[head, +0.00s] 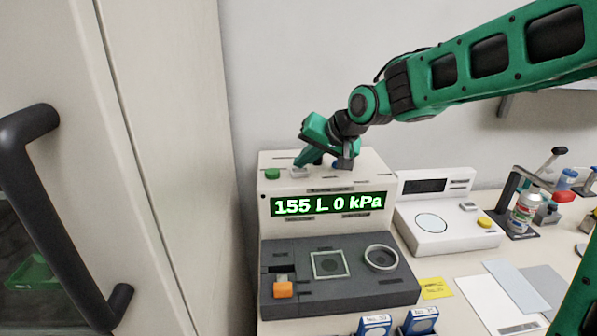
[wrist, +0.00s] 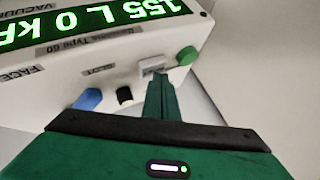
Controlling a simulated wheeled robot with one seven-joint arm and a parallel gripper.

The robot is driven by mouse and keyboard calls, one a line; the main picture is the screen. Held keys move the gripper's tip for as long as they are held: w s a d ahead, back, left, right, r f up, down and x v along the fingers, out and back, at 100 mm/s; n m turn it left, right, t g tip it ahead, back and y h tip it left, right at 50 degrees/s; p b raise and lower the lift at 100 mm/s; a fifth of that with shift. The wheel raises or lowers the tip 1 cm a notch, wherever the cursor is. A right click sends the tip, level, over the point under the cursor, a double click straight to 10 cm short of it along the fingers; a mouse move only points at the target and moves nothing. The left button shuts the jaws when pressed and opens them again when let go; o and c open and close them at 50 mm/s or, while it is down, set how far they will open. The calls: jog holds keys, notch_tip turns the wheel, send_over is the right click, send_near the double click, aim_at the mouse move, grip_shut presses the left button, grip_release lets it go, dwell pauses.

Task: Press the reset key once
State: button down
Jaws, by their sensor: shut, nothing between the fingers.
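The particle classifier (head: 275,220) is a cream and dark grey instrument with a lit green display (head: 328,204) reading "155 L 0 kPa". Its top carries a green button (head: 272,174) and a light grey key (head: 298,173) beside it. In the wrist view the grey key (wrist: 152,64) lies right at the fingertips, next to the green button (wrist: 187,56); the key labels are too blurred to tell which is reset. My gripper (head: 298,163) is shut and empty, pointing at the grey key. I cannot tell whether the fingertips touch it.
A black key (wrist: 125,95) and a blue knob (wrist: 88,100) sit along the same top surface. A white instrument (head: 445,235) stands to the right. A cabinet door with a dark handle (head: 50,215) is close on the left. Small blue boxes (head: 375,324) stand in front.

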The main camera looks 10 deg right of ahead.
aim_at(303, 172)
jog(key=shift+f, duration=0.7)
dwell(0.6)
jog(key=shift+r, duration=1.3)
jog(key=shift+r, duration=2.55)
